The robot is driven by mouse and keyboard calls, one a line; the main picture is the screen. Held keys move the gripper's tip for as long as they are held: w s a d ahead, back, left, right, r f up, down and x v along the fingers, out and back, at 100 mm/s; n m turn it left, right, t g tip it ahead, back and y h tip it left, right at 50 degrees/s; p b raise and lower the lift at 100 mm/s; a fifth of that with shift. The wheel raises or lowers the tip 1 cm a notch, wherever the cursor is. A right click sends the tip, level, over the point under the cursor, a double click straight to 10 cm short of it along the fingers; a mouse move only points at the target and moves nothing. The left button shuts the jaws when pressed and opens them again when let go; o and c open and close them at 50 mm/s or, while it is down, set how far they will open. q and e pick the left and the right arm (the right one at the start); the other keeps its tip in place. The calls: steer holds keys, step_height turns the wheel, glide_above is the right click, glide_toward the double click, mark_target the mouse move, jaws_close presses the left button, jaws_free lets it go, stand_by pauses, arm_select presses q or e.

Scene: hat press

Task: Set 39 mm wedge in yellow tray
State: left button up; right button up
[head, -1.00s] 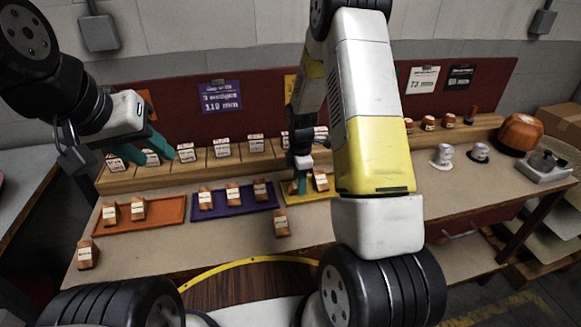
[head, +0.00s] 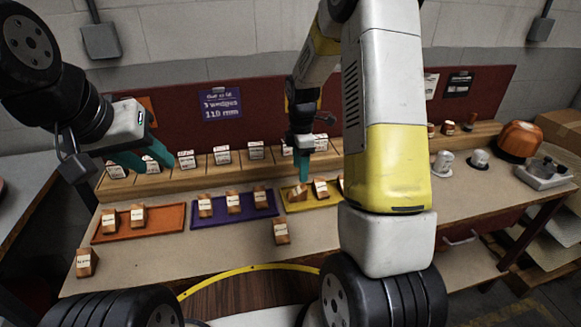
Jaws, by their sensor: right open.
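The yellow tray (head: 322,203) lies on the table right of the purple tray. Near its left end a brown wedge (head: 297,194) sits askew, beside a second labelled wedge (head: 321,188); a third wedge (head: 341,184) is partly hidden by my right arm. The wedge labels are too small to read, so I cannot tell which is 39 mm. My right gripper (head: 301,172) is open and empty, just above the askew wedge. My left gripper (head: 146,160) is open and empty at the left end of the wooden rack.
An orange tray (head: 160,230) holds two wedges and a purple tray (head: 236,213) holds three. Loose wedges stand at the front (head: 281,232) and front left (head: 85,263). The rack (head: 180,178) holds several wedges. Hats and a press (head: 545,172) stand at the right.

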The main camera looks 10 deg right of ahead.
steer(key=s+a+r+m+t+y, duration=0.1)
steer(key=s+r+m, duration=0.35)
steer(key=r, duration=0.45)
steer(key=s+r+m+t, duration=0.25)
steer(key=s+r, duration=0.25)
steer(key=r, duration=0.3)
steer(key=s+a+r+m+t, duration=0.1)
steer(key=s+r+m, duration=0.2)
steer(key=s+m, duration=0.2)
steer(key=s+a+r+m+t+y, duration=0.1)
steer(key=s+r+m, duration=0.2)
steer(key=s, duration=0.6)
steer(key=m, duration=0.2)
steer(key=shift+s+r+m+t, duration=0.35)
steer(key=shift+s+m, duration=0.05)
